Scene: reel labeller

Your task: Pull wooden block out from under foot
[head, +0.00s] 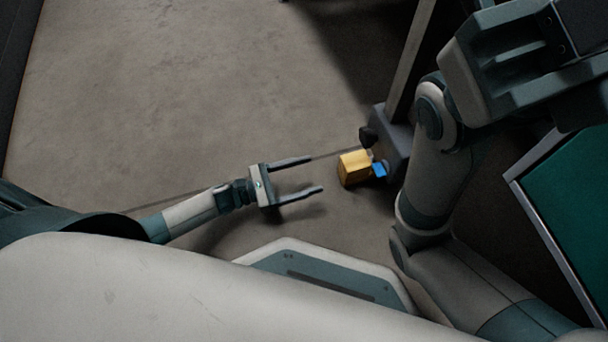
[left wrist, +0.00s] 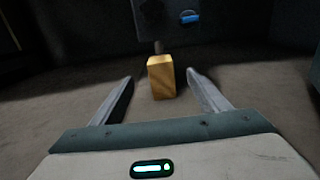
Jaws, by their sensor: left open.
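The wooden block (head: 353,168) is yellow-orange and sits on the floor at the near corner of a dark machine. A machine foot (head: 369,154) shows just behind it, partly hidden by the block. My left gripper (head: 317,173) is open and empty, low over the floor to the left of the block, its fingers pointing at it. In the left wrist view the block (left wrist: 161,78) stands just beyond the fingertips, roughly between them, with a thin post coming down behind it. I cannot tell whether the foot presses on the block.
A blue part (head: 380,169) sits on the machine's corner (head: 398,143) right beside the block. My right arm fills the right side. A green panel (head: 575,205) with a pale edge stands at far right. The concrete floor (head: 190,90) at left is clear.

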